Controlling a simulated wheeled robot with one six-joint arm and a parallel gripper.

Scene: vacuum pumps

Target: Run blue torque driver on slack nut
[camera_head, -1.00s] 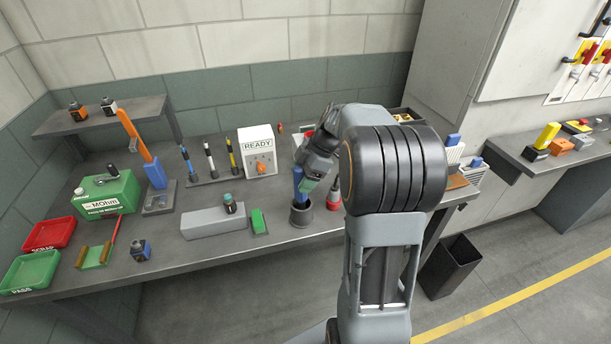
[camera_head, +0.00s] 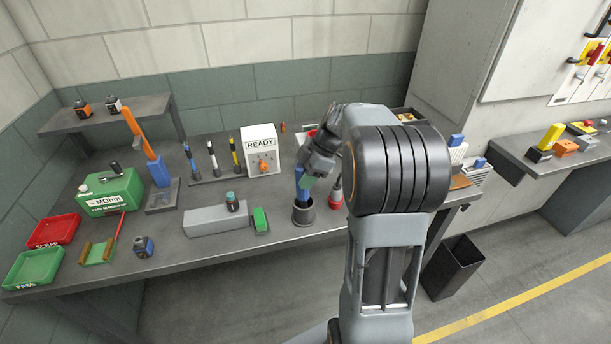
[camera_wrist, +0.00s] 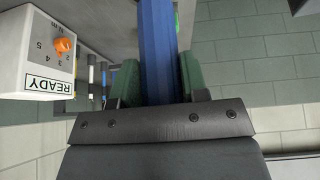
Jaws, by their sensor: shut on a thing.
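The blue torque driver (camera_head: 300,184) stands upright in a dark round holder (camera_head: 303,216) on the bench. My gripper (camera_head: 306,178) is shut on the driver's upper part, above the holder. In the wrist view the blue shaft (camera_wrist: 158,50) lies between the green finger pads, and my gripper (camera_wrist: 155,85) has a pad against each side. The driver's lower end is hidden inside the holder. I cannot make out a slack nut; a small dark part with a teal top (camera_head: 232,201) sits on a grey block (camera_head: 203,221).
A white READY box with an orange dial (camera_head: 261,150) stands behind, left of my gripper. A red-based item (camera_head: 336,195) stands close right of the holder. A green block (camera_head: 260,220), several upright drivers, a green MOhm meter (camera_head: 110,192) and red and green trays (camera_head: 34,267) are farther left.

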